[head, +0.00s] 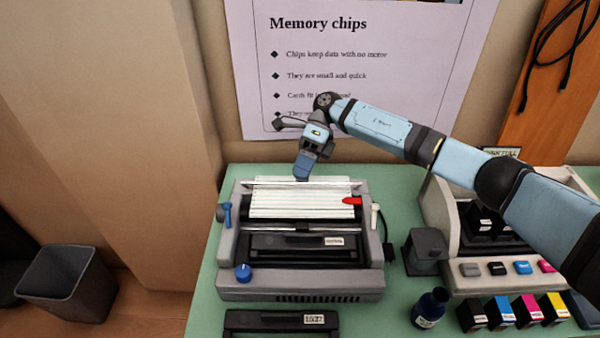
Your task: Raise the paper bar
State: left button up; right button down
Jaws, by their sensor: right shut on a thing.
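A grey printer (300,292) stands on the green table with striped paper (290,205) across its top. The paper bar (262,184), a thin pale bar, runs across the upper part of the paper. My right gripper (302,177) comes down from above and behind, with its blue fingers shut on the bar near its middle. The fingers hide that part of the bar. My left gripper is not in view.
A blue lever (227,214), a white lever (374,216), a red tab (351,201) and a blue knob (243,273) sit on the printer. A dark bottle (430,307), cartridges (501,314) and a grey box (427,251) stand to the right. A black cartridge (274,322) lies in front.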

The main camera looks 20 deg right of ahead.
jog(key=shift+w+f+g+b, duration=0.1)
jog(key=shift+w+g+b, duration=0.2)
jog(key=shift+g+b, duration=0.25)
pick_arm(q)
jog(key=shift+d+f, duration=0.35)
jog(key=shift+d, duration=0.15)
pick_arm(e)
jog(key=shift+d+y, duration=0.1)
jog(key=shift+y, duration=0.2)
jog(key=shift+w, duration=0.1)
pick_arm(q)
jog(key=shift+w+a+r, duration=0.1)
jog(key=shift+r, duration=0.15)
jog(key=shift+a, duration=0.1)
pick_arm(e)
jog(key=c, duration=1.4)
grip_release()
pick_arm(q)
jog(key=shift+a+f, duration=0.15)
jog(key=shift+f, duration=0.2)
pick_arm(e)
jog(key=shift+o, duration=0.8)
